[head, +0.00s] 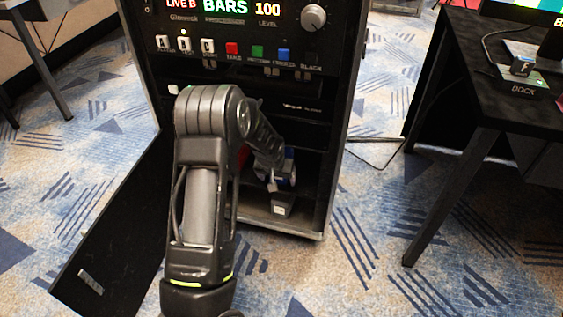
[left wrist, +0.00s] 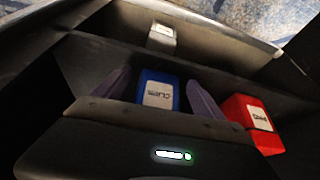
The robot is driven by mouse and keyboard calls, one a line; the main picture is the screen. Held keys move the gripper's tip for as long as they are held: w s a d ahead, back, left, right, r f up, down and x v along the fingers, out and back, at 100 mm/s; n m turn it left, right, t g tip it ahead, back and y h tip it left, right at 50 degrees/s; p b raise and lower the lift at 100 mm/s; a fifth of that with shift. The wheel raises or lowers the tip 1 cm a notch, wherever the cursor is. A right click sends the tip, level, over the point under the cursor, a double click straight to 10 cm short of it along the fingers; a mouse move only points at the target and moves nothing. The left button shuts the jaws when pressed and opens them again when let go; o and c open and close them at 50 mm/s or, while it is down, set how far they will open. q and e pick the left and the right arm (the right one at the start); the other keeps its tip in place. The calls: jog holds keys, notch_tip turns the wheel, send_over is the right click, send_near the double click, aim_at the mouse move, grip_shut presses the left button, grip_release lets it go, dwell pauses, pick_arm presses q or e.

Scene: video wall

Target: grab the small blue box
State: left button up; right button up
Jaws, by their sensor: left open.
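The small blue box (left wrist: 152,76) with a white label stands on a dark shelf in the left wrist view. My left gripper (left wrist: 158,84) is open, with one finger on each side of the blue box; I cannot tell whether they touch it. In the head view my left arm reaches into the lower opening of the rack, and the left gripper (head: 276,178) is there, partly hidden. A bit of blue (head: 289,166) shows beside it. My right gripper is not in view.
A red box (left wrist: 250,122) stands close to the right finger, and a white box (left wrist: 161,38) stands farther off. The rack (head: 352,75) has side walls around the opening. An open dark door panel (head: 110,235) is at left, a black table (head: 480,95) at right.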

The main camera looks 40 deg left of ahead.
pick_arm(q)
jog(key=shift+c, duration=0.2)
grip_shut()
dwell(0.7)
jog(key=shift+r, duration=0.15)
jog(key=shift+s+r, duration=0.15)
jog(key=shift+r, duration=0.05)
jog(key=s+d+r+p, duration=0.5)
jog(key=s+r+p, duration=0.1)
jog(key=s, duration=0.6)
jog(key=shift+s+d+r, duration=0.15)
jog(key=shift+s+r, duration=0.15)
jog(key=shift+r, duration=0.35)
